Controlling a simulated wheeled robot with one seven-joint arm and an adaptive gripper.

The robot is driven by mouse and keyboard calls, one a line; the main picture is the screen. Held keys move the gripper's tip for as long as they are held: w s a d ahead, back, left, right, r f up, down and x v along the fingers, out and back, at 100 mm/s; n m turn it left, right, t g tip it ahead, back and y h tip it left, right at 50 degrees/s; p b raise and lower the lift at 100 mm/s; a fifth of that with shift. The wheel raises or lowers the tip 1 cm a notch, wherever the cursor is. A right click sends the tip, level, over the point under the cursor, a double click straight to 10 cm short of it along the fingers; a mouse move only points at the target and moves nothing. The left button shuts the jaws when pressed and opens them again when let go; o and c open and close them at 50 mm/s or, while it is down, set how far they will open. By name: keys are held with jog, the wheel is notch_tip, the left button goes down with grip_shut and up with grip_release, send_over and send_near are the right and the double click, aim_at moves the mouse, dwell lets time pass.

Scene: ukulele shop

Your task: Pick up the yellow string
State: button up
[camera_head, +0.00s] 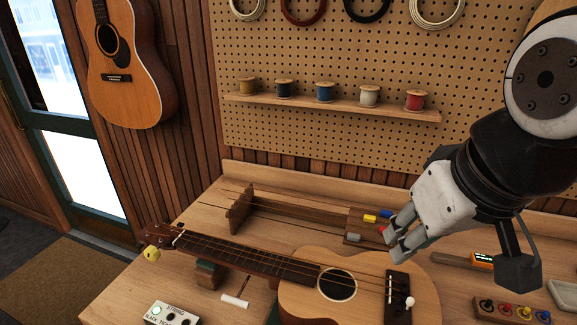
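A small yellow piece (370,218) sits on a low wooden rack (350,228) at the back of the bench, among blue, grey and red pieces. Thin dark lines run left from the rack to a wooden upright (240,210); I cannot tell which line joins the yellow piece. My gripper (391,240) points down and left, in front of the rack's right end in the picture. Its fingers look close together, and nothing shows clearly between them. It hides part of the rack.
A ukulele (300,300) lies across the front of the bench, with a yellow round thing (152,254) at its headstock. A tuner box (172,313) is at front left. Several spools stand on the shelf (330,106). A tray of coloured pegs (510,309) is at front right.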

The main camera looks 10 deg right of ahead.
jog(key=w+d+r+n+g, duration=0.1)
jog(key=w+d+r+n, duration=0.15)
jog(key=w, duration=0.65)
jog(key=n+g+b, duration=0.2)
jog(key=n+g, duration=0.2)
jog(key=n, duration=0.6)
send_over(366, 216)
jog(key=f, duration=2)
jog(key=shift+w+d+f, duration=0.15)
jog(key=shift+d+f, duration=0.1)
jog(key=shift+f, duration=0.1)
jog(key=shift+a+f+p, duration=0.15)
jog(key=shift+f+p, duration=0.8)
jog(key=shift+f, duration=1.7)
jog(key=c, duration=0.6)
